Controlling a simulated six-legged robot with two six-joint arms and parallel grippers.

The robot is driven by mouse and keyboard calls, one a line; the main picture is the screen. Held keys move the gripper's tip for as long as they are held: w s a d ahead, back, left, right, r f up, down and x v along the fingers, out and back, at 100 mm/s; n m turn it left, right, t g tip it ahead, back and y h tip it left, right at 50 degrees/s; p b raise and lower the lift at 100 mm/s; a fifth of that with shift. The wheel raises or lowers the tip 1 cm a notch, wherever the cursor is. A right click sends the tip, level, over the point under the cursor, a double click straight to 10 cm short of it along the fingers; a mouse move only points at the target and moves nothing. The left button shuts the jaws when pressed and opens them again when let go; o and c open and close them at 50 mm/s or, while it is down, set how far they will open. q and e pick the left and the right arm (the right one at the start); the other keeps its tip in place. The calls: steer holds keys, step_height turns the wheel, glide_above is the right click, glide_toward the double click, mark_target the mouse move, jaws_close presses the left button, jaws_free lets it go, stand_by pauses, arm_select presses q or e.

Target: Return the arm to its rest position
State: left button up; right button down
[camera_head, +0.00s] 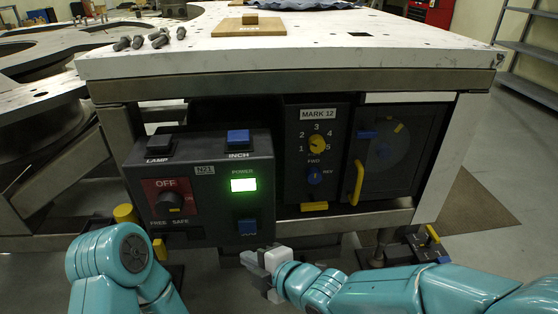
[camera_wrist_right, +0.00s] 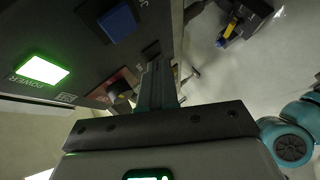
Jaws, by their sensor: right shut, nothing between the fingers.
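My right gripper (camera_head: 258,262) is in the head view, low in front of the dark control box (camera_head: 203,160) and just below its lower edge. Its arm comes in from the lower right. Its fingers also show in the right wrist view (camera_wrist_right: 158,75), closed together with nothing between them. I cannot tell whether they touch the box. My left arm (camera_head: 112,256) shows as teal links at the lower left. Its gripper is out of sight.
The box carries a lit green POWER display (camera_head: 244,185), a red OFF dial panel (camera_head: 170,203) and blue buttons. A MARK 12 panel (camera_head: 315,155) and a yellow-handled door (camera_head: 395,150) sit to its right. The white table (camera_head: 330,50) is above. Floor shows at right.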

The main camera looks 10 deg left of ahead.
step_height(320, 180, up, 6)
steer(key=r+p, duration=0.1)
steer(key=p, duration=0.6)
steer(key=d+f+m+g+h+b, duration=0.15)
steer(key=d+f+m+h, duration=0.55)
steer(key=d+f, duration=1.35)
steer(key=s+d+f+m+g, duration=0.25)
steer(key=s+f+m, duration=0.35)
steer(key=s+m, duration=0.35)
steer(key=s+d+f+m+g, duration=0.25)
steer(key=s+f+m, duration=0.25)
steer(key=s+m, duration=0.45)
arm_select(q)
step_height(320, 180, up, 36)
steer(key=p, duration=3.1)
steer(key=shift+s+d+r, duration=0.2)
steer(key=shift+s+d, duration=0.15)
steer(key=shift+s, duration=0.05)
arm_select(e)
step_height(320, 180, up, 31)
steer(key=m, duration=0.1)
steer(key=shift+w+a+m, duration=0.3)
